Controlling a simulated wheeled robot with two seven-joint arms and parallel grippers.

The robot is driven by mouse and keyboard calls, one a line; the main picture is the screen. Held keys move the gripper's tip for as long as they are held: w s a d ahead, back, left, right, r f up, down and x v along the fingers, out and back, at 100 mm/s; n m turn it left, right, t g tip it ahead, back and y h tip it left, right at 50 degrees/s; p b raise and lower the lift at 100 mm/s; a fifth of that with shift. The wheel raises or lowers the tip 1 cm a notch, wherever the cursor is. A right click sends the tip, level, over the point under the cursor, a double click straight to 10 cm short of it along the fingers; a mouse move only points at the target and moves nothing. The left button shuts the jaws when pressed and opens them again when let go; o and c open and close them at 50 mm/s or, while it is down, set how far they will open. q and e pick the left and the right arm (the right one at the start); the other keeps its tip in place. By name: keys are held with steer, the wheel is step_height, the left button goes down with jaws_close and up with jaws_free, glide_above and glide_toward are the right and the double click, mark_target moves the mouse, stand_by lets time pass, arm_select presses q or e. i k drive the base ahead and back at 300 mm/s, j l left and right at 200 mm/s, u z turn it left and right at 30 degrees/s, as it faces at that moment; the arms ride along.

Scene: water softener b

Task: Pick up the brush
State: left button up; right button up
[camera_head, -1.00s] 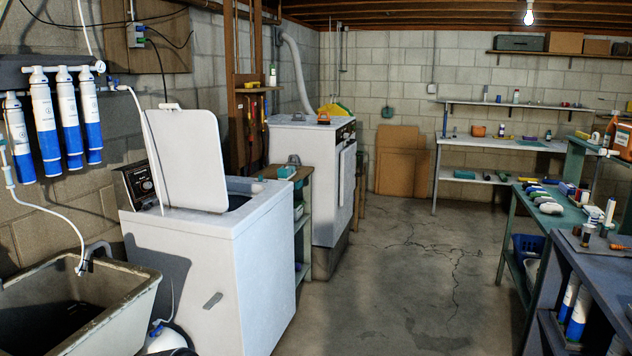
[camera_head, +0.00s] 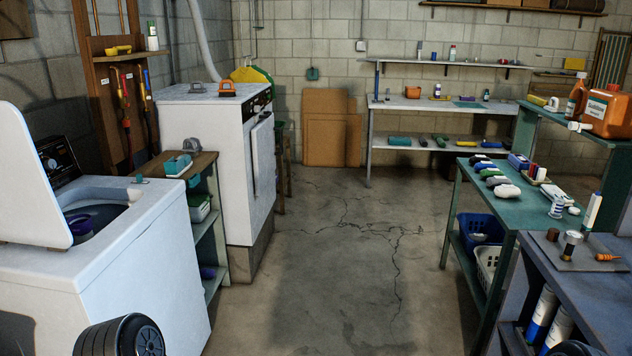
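I cannot clearly single out the brush at this size. Several small items that could be brushes lie in a row on the green table (camera_head: 508,222) at the right, with dark, green and white bodies (camera_head: 491,172). An orange handled item (camera_head: 228,89) and a grey handled item (camera_head: 197,88), both possibly scrub brushes, sit on top of the white dryer (camera_head: 190,115). More small dark, green and yellow items (camera_head: 440,140) lie on the lower shelf of the back bench. Neither gripper is in view.
An open-lidded white washer (camera_head: 150,265) stands at the left, beside a small shelf (camera_head: 205,163) with teal containers. A blue-grey workbench (camera_head: 600,290) is at the front right. Baskets (camera_head: 487,262) sit under the green table. The cracked concrete floor (camera_head: 340,270) in the middle is clear.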

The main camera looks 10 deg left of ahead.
mark_target(194, 150)
steer(key=i, duration=2.55)
steer(key=i+l+u, duration=0.15)
steer(key=i+u, duration=0.3)
steer(key=i, duration=0.25)
steer(key=i+l+u, duration=0.4)
steer(key=i, duration=0.25)
steer(key=i+l+u, duration=0.45)
steer(key=i+l, duration=0.15)
steer(key=i+l+u, duration=0.45)
steer(key=l, duration=0.35)
